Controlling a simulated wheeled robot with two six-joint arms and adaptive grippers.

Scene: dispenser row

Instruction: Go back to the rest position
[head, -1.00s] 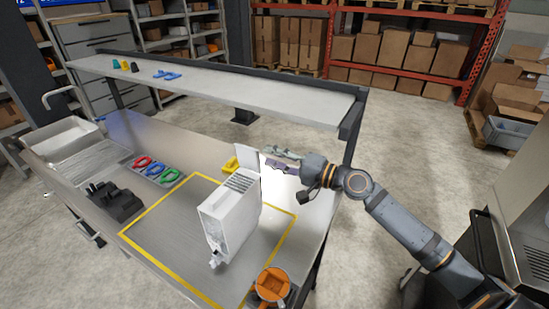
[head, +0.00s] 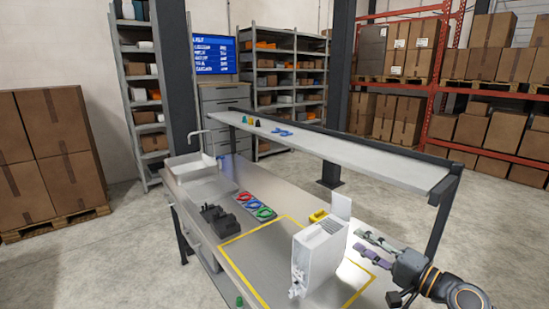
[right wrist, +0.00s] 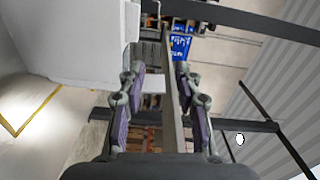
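The white dispenser (head: 318,262) stands upright inside the yellow outline on the metal bench, with its lid (head: 341,206) raised. My right gripper (head: 358,244) is just right of the dispenser in the head view, its two fingers apart with nothing between them. The right wrist view also shows the right gripper (right wrist: 159,72) open and empty, with a large white surface, likely the dispenser (right wrist: 80,45), at upper left. I cannot tell the exact gap between them. My left gripper is in neither view.
A raised shelf (head: 350,153) runs behind the bench (head: 203,240). On the bench are a black block (head: 222,220), red, blue and green clips (head: 254,206), a yellow item (head: 318,215) and a sink (head: 188,168). Floor is open right of the shelf.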

